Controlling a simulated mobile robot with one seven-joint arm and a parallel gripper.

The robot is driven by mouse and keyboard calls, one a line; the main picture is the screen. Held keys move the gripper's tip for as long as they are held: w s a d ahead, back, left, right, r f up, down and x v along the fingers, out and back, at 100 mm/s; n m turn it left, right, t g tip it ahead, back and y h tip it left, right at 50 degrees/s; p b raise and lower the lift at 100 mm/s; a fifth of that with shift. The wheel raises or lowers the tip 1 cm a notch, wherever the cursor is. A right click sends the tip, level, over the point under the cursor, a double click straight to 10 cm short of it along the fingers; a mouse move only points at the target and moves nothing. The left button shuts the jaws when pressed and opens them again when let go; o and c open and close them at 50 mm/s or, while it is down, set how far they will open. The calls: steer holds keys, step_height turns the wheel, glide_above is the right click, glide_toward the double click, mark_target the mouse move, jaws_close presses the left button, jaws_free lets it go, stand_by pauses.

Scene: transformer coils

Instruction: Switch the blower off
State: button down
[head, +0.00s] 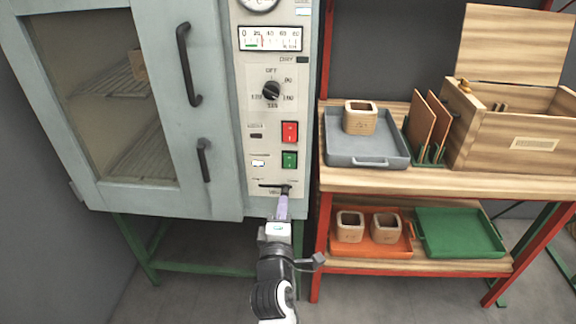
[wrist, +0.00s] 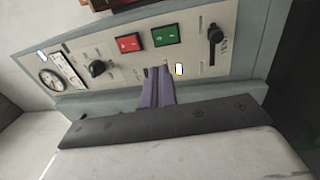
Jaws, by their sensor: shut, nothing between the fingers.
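A pale grey oven carries a control panel (head: 271,100). A red rocker switch (head: 290,132) sits above a green rocker switch (head: 289,160); both also show in the wrist view, red (wrist: 128,43) and green (wrist: 165,35). A lit lamp (head: 258,163) is left of the green switch, a dark lamp (head: 256,136) left of the red one. The labels are too small to read, so I cannot tell which switch is the blower's. My gripper (head: 283,198) is shut and empty, its purple fingers in front of the lower panel, below the green switch. Contact cannot be told.
A slider lever (head: 285,189) is by my fingertips in the head view. A black dial knob (head: 271,90) is above the switches. The oven door handles (head: 188,64) are to the left. A wooden bench (head: 445,182) with trays and boxes stands close on the right.

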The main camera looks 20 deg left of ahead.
mark_target(288, 158)
steer(key=p+x, duration=0.4)
steer(key=x, duration=0.8)
steer(key=shift+w+a+r+p, duration=0.1)
steer(key=shift+w+r+p, duration=0.1)
steer(key=shift+w+p, duration=0.2)
steer(key=shift+w+a, duration=0.1)
steer(key=shift+w, duration=0.25)
steer(key=shift+w+r+p, duration=0.15)
steer(key=shift+r+p, duration=0.15)
steer(key=shift+p, duration=0.6)
steer(key=shift+f+b, duration=0.3)
